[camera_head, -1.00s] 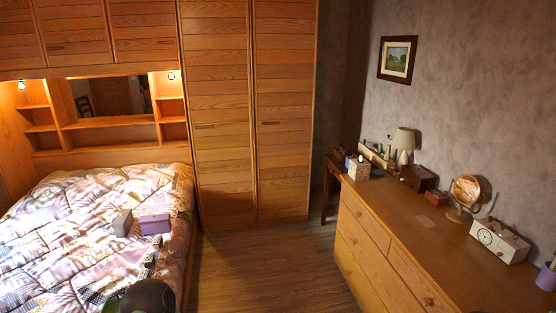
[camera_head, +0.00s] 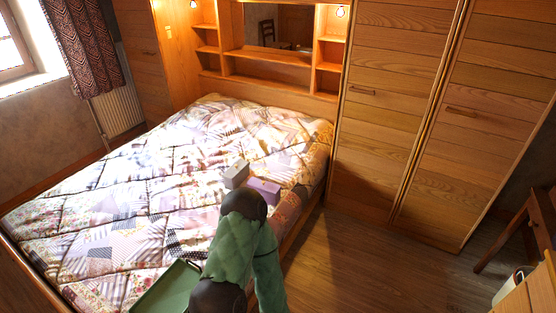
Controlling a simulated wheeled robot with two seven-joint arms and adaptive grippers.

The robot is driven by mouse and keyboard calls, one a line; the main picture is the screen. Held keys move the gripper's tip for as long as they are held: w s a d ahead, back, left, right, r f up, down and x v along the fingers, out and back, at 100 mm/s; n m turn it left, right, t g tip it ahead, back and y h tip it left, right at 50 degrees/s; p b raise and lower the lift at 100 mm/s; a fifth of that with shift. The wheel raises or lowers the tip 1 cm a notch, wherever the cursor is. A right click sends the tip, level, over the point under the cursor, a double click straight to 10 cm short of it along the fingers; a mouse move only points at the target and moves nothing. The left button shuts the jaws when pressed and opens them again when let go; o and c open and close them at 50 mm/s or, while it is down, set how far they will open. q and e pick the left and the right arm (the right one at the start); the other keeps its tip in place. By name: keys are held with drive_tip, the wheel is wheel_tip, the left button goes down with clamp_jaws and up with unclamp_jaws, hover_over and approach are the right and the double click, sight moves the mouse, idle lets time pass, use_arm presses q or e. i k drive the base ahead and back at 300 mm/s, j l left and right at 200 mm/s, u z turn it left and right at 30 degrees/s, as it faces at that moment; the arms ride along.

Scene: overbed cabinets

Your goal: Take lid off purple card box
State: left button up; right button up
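A purple box (camera_head: 264,190) rests on the patchwork bed, near the bed's right edge. It is small in the view, and I cannot make out the seam of its lid. A grey-white box (camera_head: 236,174) stands just to its left, close beside it. A green-covered arm with dark round joints, which appears to be mine, rises from the bottom middle. Its upper dark joint ends just below the purple box in the picture and may hide part of it. No gripper fingers show for either arm.
A green tray-like thing (camera_head: 150,306) lies at the bed's front, partly behind the arm. The bed (camera_head: 120,210) is otherwise mostly clear. Tall wooden wardrobes (camera_head: 400,110) stand at the right, with bare floor (camera_head: 350,265) before them. A dresser corner (camera_head: 530,295) shows at lower right.

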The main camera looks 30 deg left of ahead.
sight(256, 183)
drive_tip(key=i+u, duration=0.1)
drive_tip(key=i, duration=1.6)
drive_tip(key=i+u, duration=0.35)
drive_tip(key=i+l+u, duration=0.15)
drive_tip(key=u, duration=0.2)
drive_tip(key=i+l+u, duration=0.2)
drive_tip(key=u, duration=0.15)
drive_tip(key=i+u, duration=0.1)
drive_tip(key=u, duration=0.35)
drive_tip(key=i+l+u, duration=0.1)
drive_tip(key=u, duration=0.3)
drive_tip(key=l+u, duration=0.2)
drive_tip(key=u, duration=0.25)
drive_tip(key=i+l+u, duration=0.1)
drive_tip(key=u, duration=0.35)
drive_tip(key=l+u, duration=0.25)
drive_tip(key=u, duration=0.2)
drive_tip(key=i+l+u, duration=0.1)
drive_tip(key=u, duration=0.25)
drive_tip(key=l+u, duration=0.4)
drive_tip(key=i+j, duration=0.05)
drive_tip(key=j, duration=0.05)
